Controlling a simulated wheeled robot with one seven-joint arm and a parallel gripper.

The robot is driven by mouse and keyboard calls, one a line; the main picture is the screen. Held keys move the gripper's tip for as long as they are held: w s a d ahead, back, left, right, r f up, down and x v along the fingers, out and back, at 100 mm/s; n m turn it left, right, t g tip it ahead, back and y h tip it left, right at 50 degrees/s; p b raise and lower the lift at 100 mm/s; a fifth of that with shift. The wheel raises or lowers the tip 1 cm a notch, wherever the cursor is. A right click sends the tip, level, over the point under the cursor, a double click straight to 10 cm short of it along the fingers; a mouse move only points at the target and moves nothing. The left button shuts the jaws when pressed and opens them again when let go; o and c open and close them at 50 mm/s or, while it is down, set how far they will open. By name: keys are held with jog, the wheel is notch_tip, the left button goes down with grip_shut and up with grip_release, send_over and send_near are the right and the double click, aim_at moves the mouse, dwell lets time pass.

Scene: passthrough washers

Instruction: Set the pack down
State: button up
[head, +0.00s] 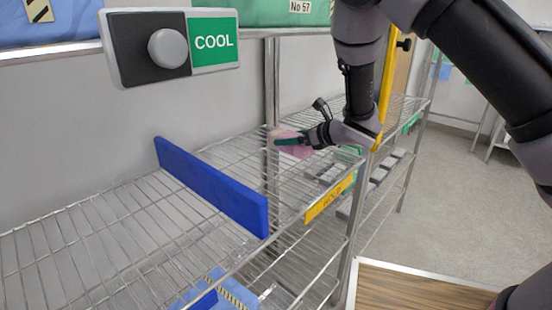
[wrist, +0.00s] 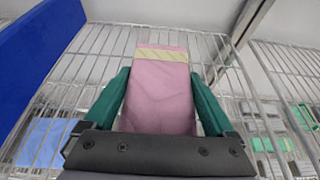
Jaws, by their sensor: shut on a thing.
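The pack (wrist: 160,95) is a pink, box-like packet with a pale striped band near its far end. My gripper (wrist: 158,92) has its two green fingers shut on the sides of the pack in the wrist view. In the head view the pink pack (head: 290,143) shows at my gripper (head: 300,142), over the wire shelf (head: 100,240) near a metal post. I cannot tell whether the pack touches the wires.
A blue divider (head: 212,187) stands on the shelf left of the pack; it also shows in the wrist view (wrist: 35,40). A metal post (head: 271,100) rises close behind the gripper. A yellow label (head: 330,197) is on the shelf's front edge. Grey items (head: 333,172) lie to the right. The left shelf is clear.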

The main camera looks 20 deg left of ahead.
jog(key=shift+f, duration=3.6)
jog(key=shift+f, duration=0.15)
jog(key=o, duration=1.3)
jog(key=shift+o, duration=0.2)
jog(key=shift+r, duration=0.2)
jog(key=v, duration=1.2)
jog(key=shift+f, duration=0.1)
